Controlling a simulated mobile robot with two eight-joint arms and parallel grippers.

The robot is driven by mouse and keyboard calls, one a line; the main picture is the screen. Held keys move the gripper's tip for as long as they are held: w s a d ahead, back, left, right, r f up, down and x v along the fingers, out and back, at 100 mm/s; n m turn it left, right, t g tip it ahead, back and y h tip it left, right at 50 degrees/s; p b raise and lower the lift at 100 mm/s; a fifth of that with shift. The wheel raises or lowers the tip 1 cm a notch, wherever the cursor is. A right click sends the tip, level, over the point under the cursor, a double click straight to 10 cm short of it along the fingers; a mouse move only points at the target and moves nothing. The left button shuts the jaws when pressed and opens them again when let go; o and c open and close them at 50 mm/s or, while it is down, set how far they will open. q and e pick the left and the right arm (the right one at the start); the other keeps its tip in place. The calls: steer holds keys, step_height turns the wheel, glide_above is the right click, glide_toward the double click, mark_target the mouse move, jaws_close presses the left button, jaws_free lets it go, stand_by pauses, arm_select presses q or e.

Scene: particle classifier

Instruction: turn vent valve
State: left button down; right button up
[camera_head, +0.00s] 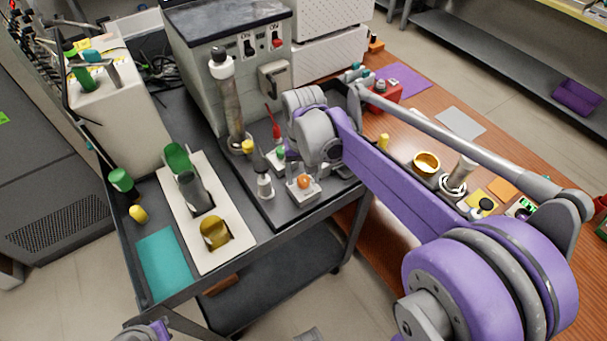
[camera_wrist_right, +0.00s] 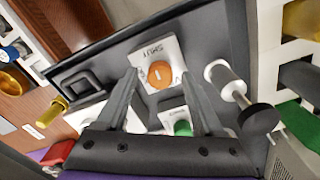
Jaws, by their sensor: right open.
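An orange round knob (camera_head: 304,181) sits on a small white block (camera_head: 303,192) on the dark tray of the cart. In the right wrist view the orange knob (camera_wrist_right: 160,74) is on a white plate (camera_wrist_right: 158,52) marked "SHUT". My right gripper (camera_wrist_right: 159,78) is open, with its two dark fingers apart on either side of the knob's lower part in the picture. I cannot tell whether they touch it. In the head view the right hand is behind and right of the knob, its fingers mostly hidden. Only a purple and grey piece of my left arm shows at the bottom edge.
A green knob (camera_wrist_right: 182,128) is close by the fingers. A white rack (camera_head: 180,212) is at left. A wooden bench (camera_head: 400,137) is at right.

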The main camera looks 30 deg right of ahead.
mark_target(304, 179)
steer(key=shift+r, duration=0.1)
arm_select(q)
steer(key=shift+w+r+p, duration=0.15)
steer(key=shift+r+p, duration=0.3)
steer(key=shift+r, duration=0.05)
arm_select(e)
step_height(304, 179, up, 11)
steer(key=shift+f, duration=0.2)
arm_select(q)
steer(key=shift+w+r+p, duration=0.25)
steer(key=shift+r+p, duration=0.25)
steer(key=shift+r, duration=0.15)
steer(key=shift+w+r+p, duration=0.2)
steer(key=shift+r+p, duration=0.3)
steer(key=shift+r, duration=0.1)
arm_select(e)
steer(key=s+a+f+n+t, duration=0.2)
steer(key=s+a+f, duration=0.1)
steer(key=s+f, duration=0.2)
steer(key=s+a+f+n+t, duration=0.2)
steer(key=s+f, duration=0.4)
steer(key=s, duration=0.4)
steer(key=shift+a+f+n+t, duration=0.15)
steer(key=shift+a+n+t, duration=0.15)
steer(key=shift+a+t, duration=0.4)
